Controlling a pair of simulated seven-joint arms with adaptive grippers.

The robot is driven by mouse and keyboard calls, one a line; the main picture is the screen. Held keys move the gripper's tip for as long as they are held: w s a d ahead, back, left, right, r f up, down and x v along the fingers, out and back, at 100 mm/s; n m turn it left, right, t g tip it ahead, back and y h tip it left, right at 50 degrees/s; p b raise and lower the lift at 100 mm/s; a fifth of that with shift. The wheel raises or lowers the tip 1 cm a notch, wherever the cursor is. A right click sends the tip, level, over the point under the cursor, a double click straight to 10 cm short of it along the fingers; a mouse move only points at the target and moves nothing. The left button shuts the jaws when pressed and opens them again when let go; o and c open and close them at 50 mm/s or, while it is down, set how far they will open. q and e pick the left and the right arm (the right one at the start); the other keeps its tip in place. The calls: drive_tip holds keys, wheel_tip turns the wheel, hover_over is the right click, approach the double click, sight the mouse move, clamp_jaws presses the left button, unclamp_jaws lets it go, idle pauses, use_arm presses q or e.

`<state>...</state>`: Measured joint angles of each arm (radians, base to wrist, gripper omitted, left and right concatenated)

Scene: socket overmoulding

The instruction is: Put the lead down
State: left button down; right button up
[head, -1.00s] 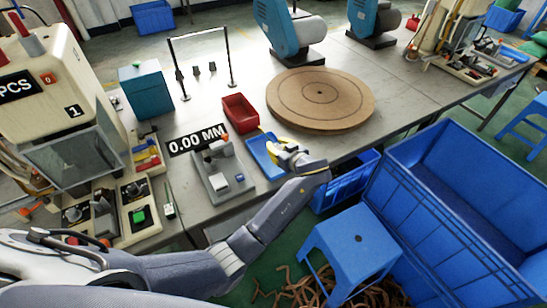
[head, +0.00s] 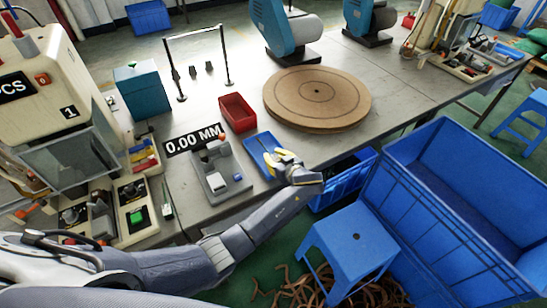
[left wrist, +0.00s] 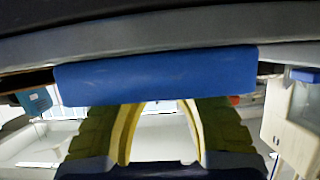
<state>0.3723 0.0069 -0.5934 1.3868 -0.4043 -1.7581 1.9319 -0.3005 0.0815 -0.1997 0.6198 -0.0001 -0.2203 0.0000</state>
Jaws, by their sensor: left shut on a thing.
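My left gripper (head: 278,157) is over the near right part of a small blue tray (head: 253,145) at the table's front edge. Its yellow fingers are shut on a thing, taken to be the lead. The lead itself is too small and hidden to make out in the head view. In the left wrist view the two yellow fingers (left wrist: 162,108) curve up to a broad blue band (left wrist: 155,77), and I cannot tell what that band is. My right gripper is not in view.
A grey gauge block (head: 222,175) with a "0.00 MM" display stands left of the tray. A red bin (head: 238,112) and a round brown turntable (head: 317,97) are behind. A blue stool (head: 352,240) and large blue crate (head: 450,200) stand in front.

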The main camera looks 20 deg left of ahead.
use_arm(q)
drive_tip(key=shift+f, duration=0.1)
drive_tip(key=c, duration=1.2)
unclamp_jaws()
drive_tip(key=shift+v, duration=3.85)
drive_tip(key=shift+a, duration=0.1)
